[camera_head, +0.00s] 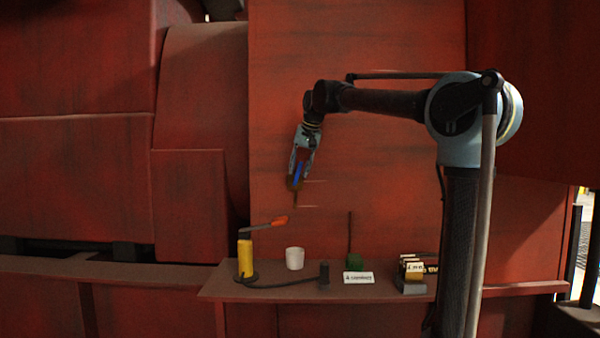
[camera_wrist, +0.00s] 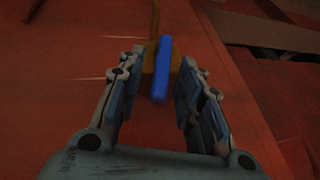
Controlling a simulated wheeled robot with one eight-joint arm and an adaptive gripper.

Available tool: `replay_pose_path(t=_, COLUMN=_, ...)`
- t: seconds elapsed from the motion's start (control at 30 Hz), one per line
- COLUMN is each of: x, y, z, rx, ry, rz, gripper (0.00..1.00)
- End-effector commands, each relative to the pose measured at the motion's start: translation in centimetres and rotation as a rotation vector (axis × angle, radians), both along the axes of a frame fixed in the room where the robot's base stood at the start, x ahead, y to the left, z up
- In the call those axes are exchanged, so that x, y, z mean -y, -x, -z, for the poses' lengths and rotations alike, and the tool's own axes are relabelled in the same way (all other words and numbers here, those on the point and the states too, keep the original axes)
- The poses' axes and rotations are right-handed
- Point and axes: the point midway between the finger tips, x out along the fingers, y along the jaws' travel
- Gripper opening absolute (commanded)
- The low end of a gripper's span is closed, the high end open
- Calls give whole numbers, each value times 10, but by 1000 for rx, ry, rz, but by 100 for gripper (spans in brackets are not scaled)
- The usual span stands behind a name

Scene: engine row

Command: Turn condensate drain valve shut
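My gripper (camera_head: 297,180) is in front of the red wall, above the shelf, pointing down. In the wrist view my gripper (camera_wrist: 157,66) is open, with its fingers apart. A blue bar-shaped handle (camera_wrist: 161,80) lies between the fingers, closer to the right one; I cannot tell whether they touch. Behind it is a brownish-yellow body (camera_wrist: 151,62) with a thin stem. On the shelf stands a yellow post (camera_head: 245,259) with a near-horizontal lever tipped in orange (camera_head: 280,220). I cannot tell from a readable label which is the condensate drain valve.
The shelf (camera_head: 225,288) also holds a white cup (camera_head: 295,258), a dark hose ending at a short black cylinder (camera_head: 324,273), a green base (camera_head: 354,262) with an upright rod, a white label plate (camera_head: 358,278) and a stack of small labelled blocks (camera_head: 412,270). The wall around my gripper is mostly bare.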

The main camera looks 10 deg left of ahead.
Motion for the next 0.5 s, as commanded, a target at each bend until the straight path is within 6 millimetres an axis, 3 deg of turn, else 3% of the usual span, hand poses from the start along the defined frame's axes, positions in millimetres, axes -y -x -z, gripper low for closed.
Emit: replay_pose_path(t=0.5, x=27, y=30, z=-79, rx=-1, ry=0, rz=0, gripper=33)
